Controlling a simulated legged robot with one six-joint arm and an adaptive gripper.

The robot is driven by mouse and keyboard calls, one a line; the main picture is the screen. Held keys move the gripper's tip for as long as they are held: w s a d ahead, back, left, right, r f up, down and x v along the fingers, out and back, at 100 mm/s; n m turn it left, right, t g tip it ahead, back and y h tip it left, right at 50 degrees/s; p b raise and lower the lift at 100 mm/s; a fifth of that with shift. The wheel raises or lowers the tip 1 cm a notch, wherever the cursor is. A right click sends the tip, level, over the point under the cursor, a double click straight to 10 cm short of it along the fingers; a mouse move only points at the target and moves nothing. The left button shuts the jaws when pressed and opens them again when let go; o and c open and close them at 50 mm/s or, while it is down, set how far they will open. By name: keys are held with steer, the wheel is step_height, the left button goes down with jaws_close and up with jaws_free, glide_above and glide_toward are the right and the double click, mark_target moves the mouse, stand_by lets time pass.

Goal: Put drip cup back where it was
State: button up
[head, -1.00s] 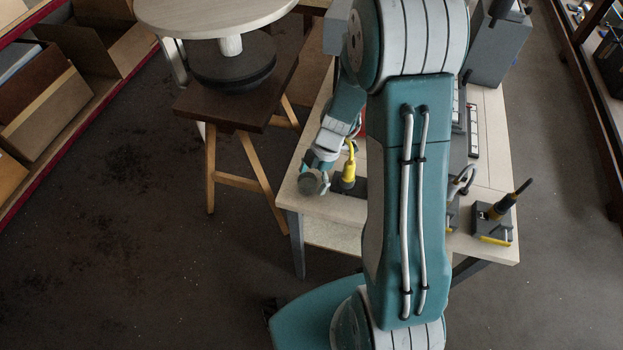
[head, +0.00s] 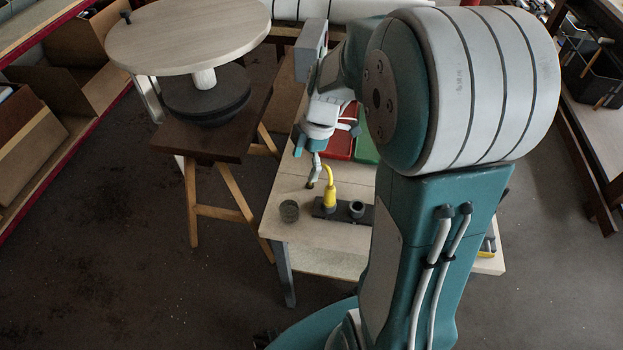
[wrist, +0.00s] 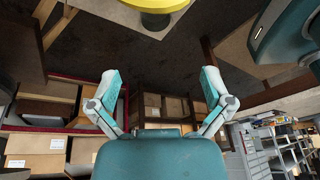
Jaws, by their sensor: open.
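A small grey-green round cup (head: 289,211), which looks like the drip cup, stands upright on the near left corner of the pale table. My gripper (wrist: 160,88) is open, with its two fingers spread wide and nothing between them in the wrist view. In the head view it is above the table, behind and to the right of the cup and apart from it. A yellow tool (head: 330,196) stands upright in a dark holder (head: 326,211), with an open round socket (head: 357,208) beside it.
A red tray (head: 341,146) and a green tray (head: 366,150) lie behind the holder. A round turntable (head: 188,37) on a dark stool stands left of the table (head: 290,238). A yellow round edge (wrist: 155,12) shows at the top of the wrist view. My arm hides the table's right part.

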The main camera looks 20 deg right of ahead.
steer(key=s+a+r+m+t+h, duration=0.3)
steer(key=s+r+m+t, duration=0.3)
steer(key=s+r+m, duration=0.7)
steer(key=shift+s+a+m, duration=0.65)
steer(key=shift+a+m, duration=0.05)
steer(key=shift+m, duration=1.7)
